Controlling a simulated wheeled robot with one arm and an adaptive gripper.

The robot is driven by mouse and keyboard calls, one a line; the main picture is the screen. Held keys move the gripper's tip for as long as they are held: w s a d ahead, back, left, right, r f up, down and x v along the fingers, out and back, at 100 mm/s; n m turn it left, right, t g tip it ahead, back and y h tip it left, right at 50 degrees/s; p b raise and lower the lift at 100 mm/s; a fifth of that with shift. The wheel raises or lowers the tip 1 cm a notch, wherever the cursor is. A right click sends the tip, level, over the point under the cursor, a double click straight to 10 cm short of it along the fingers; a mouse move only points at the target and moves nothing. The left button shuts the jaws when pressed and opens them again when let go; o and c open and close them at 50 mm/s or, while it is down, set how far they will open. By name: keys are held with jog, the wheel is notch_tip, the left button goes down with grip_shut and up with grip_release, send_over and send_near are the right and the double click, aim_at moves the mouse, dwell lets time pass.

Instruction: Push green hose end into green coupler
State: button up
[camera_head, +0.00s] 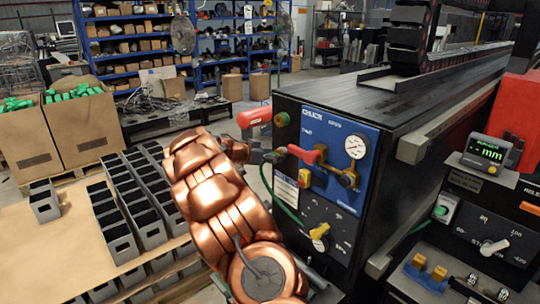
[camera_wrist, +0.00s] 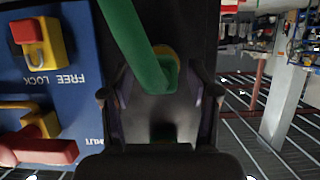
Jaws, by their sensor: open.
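My gripper (camera_head: 270,156) is at the left front of the black cabinet, beside its blue panel. In the wrist view my gripper (camera_wrist: 160,105) has its two dark fingers apart. The green hose (camera_wrist: 132,35) comes down from the top between them, and its thicker green end (camera_wrist: 165,75) shows in the gap. I see no finger closed on it. In the head view the green hose (camera_head: 283,203) curves down beside the panel; its end is hidden by my gripper. A green round fitting (camera_head: 282,119), likely the green coupler, sits at the panel's upper left, above my gripper.
A red cylinder (camera_head: 254,117) stands out left of the cabinet. Grey bins (camera_head: 118,240) stand on a table at left.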

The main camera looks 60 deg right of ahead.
grip_shut()
dwell(0.8)
